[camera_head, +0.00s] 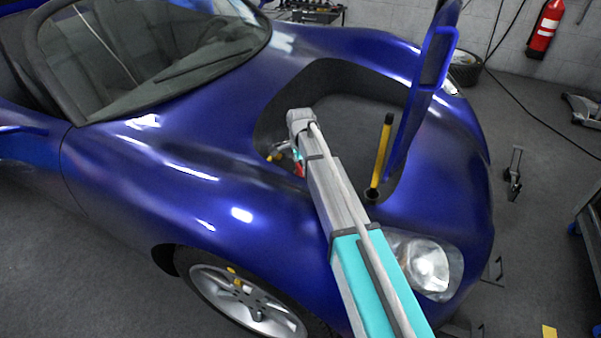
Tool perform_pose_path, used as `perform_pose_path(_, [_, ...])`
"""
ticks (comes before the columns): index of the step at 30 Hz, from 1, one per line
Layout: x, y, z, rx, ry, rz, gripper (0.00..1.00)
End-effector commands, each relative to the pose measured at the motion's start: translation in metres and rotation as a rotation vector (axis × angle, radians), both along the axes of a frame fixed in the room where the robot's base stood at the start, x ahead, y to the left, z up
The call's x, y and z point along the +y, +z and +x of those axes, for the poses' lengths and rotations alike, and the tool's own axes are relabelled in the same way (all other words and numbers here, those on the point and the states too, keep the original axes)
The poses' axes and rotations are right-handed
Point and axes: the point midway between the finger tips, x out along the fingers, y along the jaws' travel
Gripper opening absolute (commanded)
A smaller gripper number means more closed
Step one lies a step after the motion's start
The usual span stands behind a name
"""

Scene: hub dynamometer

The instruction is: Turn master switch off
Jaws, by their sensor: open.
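The blue car (150,185) stands with its front hood raised, and my arm reaches over its fender into the open front compartment (355,125). My gripper (274,156) is small and partly hidden behind my arm, at the left inner edge of the opening. It is open, and nothing can be made out between its fingers. A small red part (299,169) shows just beside my arm near the gripper. It may be the master switch, but it is too small and covered to tell its position or whether the gripper touches it.
The raised blue hood (425,85) stands at the right of the opening. A yellow and black upright strut (381,155) stands in front of it. A headlight (425,265) and front wheel (245,300) lie below. A fire extinguisher (545,28) hangs on the back wall.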

Motion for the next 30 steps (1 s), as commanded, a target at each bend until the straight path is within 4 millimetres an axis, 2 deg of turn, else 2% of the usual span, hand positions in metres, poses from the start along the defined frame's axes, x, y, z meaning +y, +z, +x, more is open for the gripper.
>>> perform_pose_path(5, [0.0,-0.0077,0.0,0.0,0.0,0.0,1.0])
perform_pose_path(17, [0.0008,-0.0081,-0.0003,0.0,0.001,0.0,1.0])
perform_pose_path(26, [0.0008,-0.0081,-0.0003,0.0,0.001,0.0,0.44])
perform_pose_path(30, [0.0008,-0.0081,-0.0003,0.0,0.004,0.0,0.44])
